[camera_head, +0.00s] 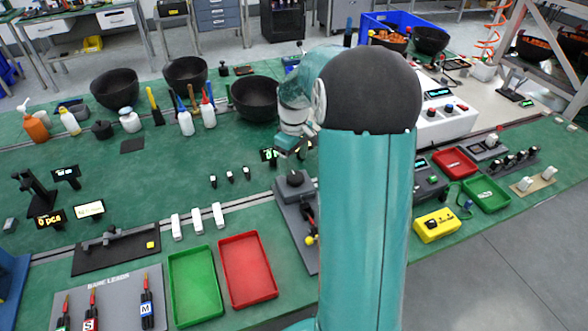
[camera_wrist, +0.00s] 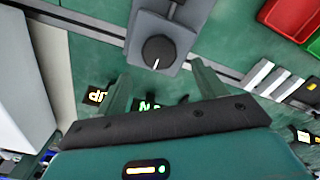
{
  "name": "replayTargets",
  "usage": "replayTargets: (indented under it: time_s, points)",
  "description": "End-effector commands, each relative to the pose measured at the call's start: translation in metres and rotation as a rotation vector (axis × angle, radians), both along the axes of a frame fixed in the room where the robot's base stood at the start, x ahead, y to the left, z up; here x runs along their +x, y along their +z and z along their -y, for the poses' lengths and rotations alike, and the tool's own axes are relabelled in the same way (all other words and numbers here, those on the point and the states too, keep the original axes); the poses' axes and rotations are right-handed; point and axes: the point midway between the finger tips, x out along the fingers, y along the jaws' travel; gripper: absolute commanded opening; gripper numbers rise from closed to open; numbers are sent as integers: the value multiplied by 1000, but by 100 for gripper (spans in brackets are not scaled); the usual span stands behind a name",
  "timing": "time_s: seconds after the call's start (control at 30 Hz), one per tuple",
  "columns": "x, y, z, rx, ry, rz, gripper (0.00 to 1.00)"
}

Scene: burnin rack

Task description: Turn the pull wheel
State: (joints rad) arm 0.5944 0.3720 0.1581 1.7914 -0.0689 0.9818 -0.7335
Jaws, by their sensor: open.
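A round black knob with a white mark, which looks like the pull wheel (camera_wrist: 158,50), sits on a grey block in the wrist view. In the head view the dark knob (camera_head: 295,178) tops a grey stand (camera_head: 290,218) at the centre of the green bench. My gripper (camera_wrist: 163,82) is open, with its two green fingers apart and nothing between them. The knob lies beyond the fingertips, roughly in line with the gap, and does not appear touched. In the head view my gripper (camera_head: 290,143) hangs above and behind the stand, partly hidden by my arm.
A small lit display (camera_head: 268,155) stands close behind the knob. A red tray (camera_head: 248,268) and a green tray (camera_head: 196,287) lie front left. White blocks (camera_head: 197,220) lie left of the stand. A black bowl (camera_head: 254,98) stands behind. Open bench lies left of the stand.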

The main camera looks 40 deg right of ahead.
Motion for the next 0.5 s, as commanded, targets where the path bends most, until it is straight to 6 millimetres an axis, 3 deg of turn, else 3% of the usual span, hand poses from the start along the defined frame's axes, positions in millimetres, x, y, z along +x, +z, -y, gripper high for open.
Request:
replayTargets:
  time_s: [0.1, 0.3, 0.5]
  points:
    - [1, 29, 0, -3, 0, 4, 70]
    - [0, 68, 0, -1, -1, 3, 70]
    - [0, 85, 0, 0, -1, 0, 70]
